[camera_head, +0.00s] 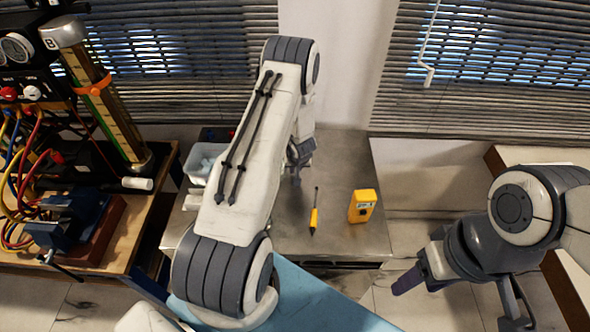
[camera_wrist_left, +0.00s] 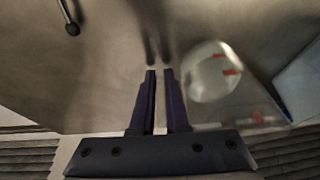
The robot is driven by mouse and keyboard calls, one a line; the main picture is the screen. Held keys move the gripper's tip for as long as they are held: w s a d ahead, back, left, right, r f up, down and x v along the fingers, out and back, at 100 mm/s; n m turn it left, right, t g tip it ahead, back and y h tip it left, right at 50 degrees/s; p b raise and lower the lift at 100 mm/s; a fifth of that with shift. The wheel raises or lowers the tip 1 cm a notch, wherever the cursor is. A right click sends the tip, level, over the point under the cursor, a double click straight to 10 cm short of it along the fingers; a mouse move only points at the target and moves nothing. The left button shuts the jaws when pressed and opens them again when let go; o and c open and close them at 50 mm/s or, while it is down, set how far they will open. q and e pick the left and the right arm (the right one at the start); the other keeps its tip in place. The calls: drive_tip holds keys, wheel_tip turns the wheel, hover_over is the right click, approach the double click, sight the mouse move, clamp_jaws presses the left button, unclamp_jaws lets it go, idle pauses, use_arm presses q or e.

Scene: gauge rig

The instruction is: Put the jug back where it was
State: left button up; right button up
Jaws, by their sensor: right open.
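In the left wrist view, the clear jug (camera_wrist_left: 208,75) with red marks stands on the metal table, right beside the right-hand finger of my left gripper (camera_wrist_left: 160,72). The two dark fingers are close together with a narrow gap. I cannot tell whether part of the jug is between them. In the head view, my left gripper (camera_head: 298,168) is low over the table, partly behind my own arm, and the jug is not discernible there. My right gripper (camera_head: 410,281) is open and empty at the right, away from the table.
On the metal table (camera_head: 340,236) are a yellow meter (camera_head: 362,206), a yellow-handled screwdriver (camera_head: 314,214) and a pale plastic tub (camera_head: 205,160). A wooden bench with a vise (camera_head: 75,222), cables and a tall gauge column (camera_head: 105,100) stands left.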

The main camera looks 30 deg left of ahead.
use_arm(q)
drive_tip(key=o, duration=0.4)
drive_tip(key=shift+c, duration=0.2)
